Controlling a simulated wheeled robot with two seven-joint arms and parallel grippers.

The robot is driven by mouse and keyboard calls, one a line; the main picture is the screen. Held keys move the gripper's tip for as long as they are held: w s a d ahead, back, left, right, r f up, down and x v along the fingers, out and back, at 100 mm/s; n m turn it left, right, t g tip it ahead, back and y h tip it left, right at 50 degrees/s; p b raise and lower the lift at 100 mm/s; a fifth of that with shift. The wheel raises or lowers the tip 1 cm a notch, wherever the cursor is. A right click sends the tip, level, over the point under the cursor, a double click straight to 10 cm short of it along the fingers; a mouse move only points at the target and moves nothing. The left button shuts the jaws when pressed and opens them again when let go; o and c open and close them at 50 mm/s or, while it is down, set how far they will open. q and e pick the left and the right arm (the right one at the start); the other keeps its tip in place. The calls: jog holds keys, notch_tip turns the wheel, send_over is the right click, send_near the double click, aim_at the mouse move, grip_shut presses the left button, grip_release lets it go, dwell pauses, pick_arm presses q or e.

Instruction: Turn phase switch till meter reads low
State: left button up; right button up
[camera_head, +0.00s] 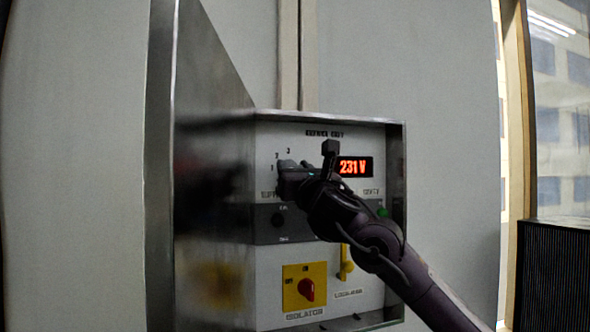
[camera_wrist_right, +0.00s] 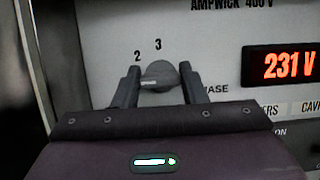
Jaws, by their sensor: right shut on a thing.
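The meter (camera_head: 356,167) shows 231 V in red digits, and it also shows in the right wrist view (camera_wrist_right: 281,65). The phase switch is a grey knob (camera_wrist_right: 160,76) with the numbers 2 and 3 printed around it; in the head view the number 1 shows too. My right gripper (camera_wrist_right: 160,86) is shut on the knob, one finger on each side. In the head view my right gripper (camera_head: 287,180) covers most of the knob. The knob's pointing direction is hard to tell. My left gripper is not in view.
Below on the panel are a red isolator knob (camera_head: 307,289) on a yellow plate and a yellow lever (camera_head: 346,264). A green button (camera_head: 383,212) sits right of my wrist. A metal side wall (camera_head: 212,75) stands close on the left.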

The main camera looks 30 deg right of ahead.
jog(key=shift+m+g+h+b, duration=0.55)
jog(key=shift+m+h, duration=0.3)
jog(key=shift+m, duration=1.15)
jog(key=shift+m+g+h+b, duration=0.6)
jog(key=shift+m+h, duration=0.3)
jog(key=shift+m, duration=1.1)
jog(key=shift+m+g+h+b, duration=0.55)
jog(key=shift+m+h, duration=0.3)
jog(key=shift+m, duration=1.45)
jog(key=o, duration=1)
jog(key=shift+a+f, duration=0.1)
